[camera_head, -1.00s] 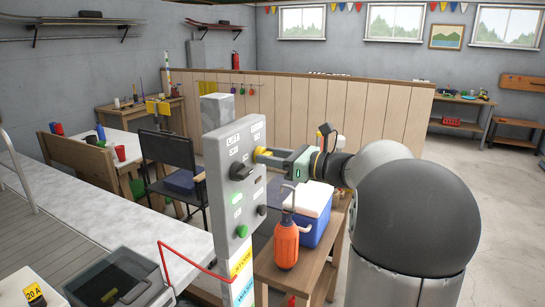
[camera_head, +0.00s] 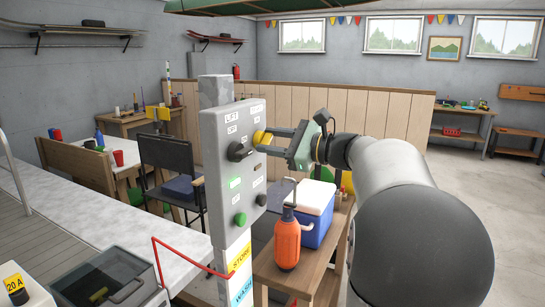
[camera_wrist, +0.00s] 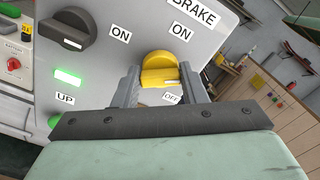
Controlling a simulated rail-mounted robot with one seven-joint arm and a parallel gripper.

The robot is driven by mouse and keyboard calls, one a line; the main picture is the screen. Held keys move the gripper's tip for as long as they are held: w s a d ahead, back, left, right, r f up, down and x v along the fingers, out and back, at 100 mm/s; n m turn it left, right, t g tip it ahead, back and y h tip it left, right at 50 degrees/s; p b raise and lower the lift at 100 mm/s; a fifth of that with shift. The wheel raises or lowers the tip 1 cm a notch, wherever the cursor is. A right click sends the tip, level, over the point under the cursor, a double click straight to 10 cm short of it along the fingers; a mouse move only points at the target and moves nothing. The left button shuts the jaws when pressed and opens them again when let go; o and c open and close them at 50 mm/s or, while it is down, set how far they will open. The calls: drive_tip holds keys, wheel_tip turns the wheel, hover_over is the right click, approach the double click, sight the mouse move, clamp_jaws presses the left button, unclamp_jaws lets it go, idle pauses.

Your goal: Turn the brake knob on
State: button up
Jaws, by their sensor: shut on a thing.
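The yellow brake knob (camera_wrist: 160,66) sits on a grey control panel (camera_wrist: 90,88), between a BRAKE/ON label (camera_wrist: 181,31) above and an OFF label (camera_wrist: 171,97) below. Its short white mark is on the lower side, near OFF. It also shows in the head view (camera_head: 261,136), partly behind the fingers. My gripper (camera_wrist: 160,77) is shut on the knob, with one finger at each side. In the head view my gripper (camera_head: 270,141) reaches the panel from the right.
A dark lift knob (camera_wrist: 67,29) is left of the brake knob, above a lit green light (camera_wrist: 68,77). An orange sprayer (camera_head: 287,243) and a blue cooler (camera_head: 318,222) stand on a wooden table below my arm. A red bar (camera_head: 190,256) juts left of the panel.

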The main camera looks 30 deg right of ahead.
drive_tip(key=n+b, duration=0.4)
drive_tip(key=b, duration=0.1)
drive_tip(key=n+b, duration=0.2)
drive_tip(key=shift+f+n, duration=0.3)
drive_tip(key=shift+f, duration=0.1)
drive_tip(key=n+b, duration=0.3)
drive_tip(key=shift+n+b, duration=0.3)
drive_tip(key=shift+b, duration=0.1)
drive_tip(key=shift+r+n+b, duration=0.15)
drive_tip(key=shift+n+b, duration=0.25)
drive_tip(key=shift+n, duration=0.1)
drive_tip(key=shift+r, duration=0.1)
drive_tip(key=o, duration=1)
drive_tip(key=shift+s, duration=0.1)
drive_tip(key=shift+c, duration=0.2)
drive_tip(key=v, duration=1.7)
drive_tip(key=shift+s, duration=0.15)
